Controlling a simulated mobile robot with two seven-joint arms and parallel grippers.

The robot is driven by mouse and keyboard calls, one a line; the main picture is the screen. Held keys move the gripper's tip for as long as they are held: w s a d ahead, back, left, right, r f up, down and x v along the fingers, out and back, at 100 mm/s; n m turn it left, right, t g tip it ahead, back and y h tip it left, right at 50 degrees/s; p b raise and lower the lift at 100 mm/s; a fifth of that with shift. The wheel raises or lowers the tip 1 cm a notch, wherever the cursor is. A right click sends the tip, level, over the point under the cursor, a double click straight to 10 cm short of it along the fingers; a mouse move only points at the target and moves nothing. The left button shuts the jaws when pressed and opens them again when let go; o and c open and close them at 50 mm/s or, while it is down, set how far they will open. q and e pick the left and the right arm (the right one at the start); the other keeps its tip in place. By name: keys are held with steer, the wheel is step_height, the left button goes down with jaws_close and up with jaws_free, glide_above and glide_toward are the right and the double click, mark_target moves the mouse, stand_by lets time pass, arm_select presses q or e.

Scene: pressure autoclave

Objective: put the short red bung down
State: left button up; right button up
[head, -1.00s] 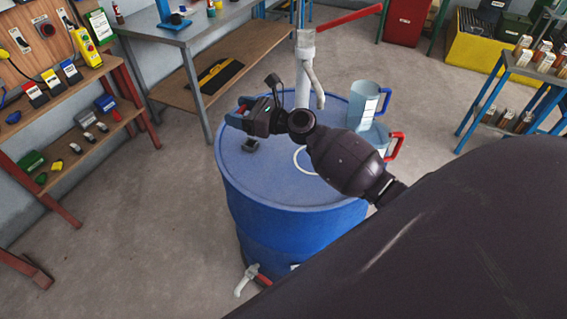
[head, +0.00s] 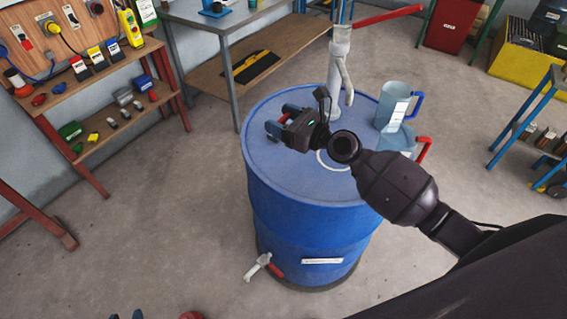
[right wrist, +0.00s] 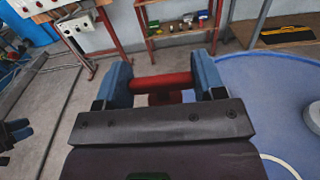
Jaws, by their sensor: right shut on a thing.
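The short red bung (right wrist: 163,82) lies crosswise between the two blue fingers of my right gripper in the right wrist view, and a wider red part shows just below it. My right gripper (right wrist: 163,80) is shut on it. I cannot tell the exact height above the lid. Blue tips at the head view's bottom edge look like my left gripper (head: 126,315); its opening cannot be judged.
A grey pump pipe (head: 335,80) with a red handle (head: 375,22) rises from the drum's back. Two clear jugs, one blue-handled (head: 393,103) and one red-handled (head: 400,145), stand at its right. The drum's front lid is clear. A shelf (head: 110,105) stands at left.

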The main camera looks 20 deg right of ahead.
steer(key=shift+f+b, duration=4.85)
steer(key=shift+f, duration=2.9)
steer(key=shift+r, duration=0.1)
steer(key=o, duration=0.9)
steer(key=shift+f, duration=0.2)
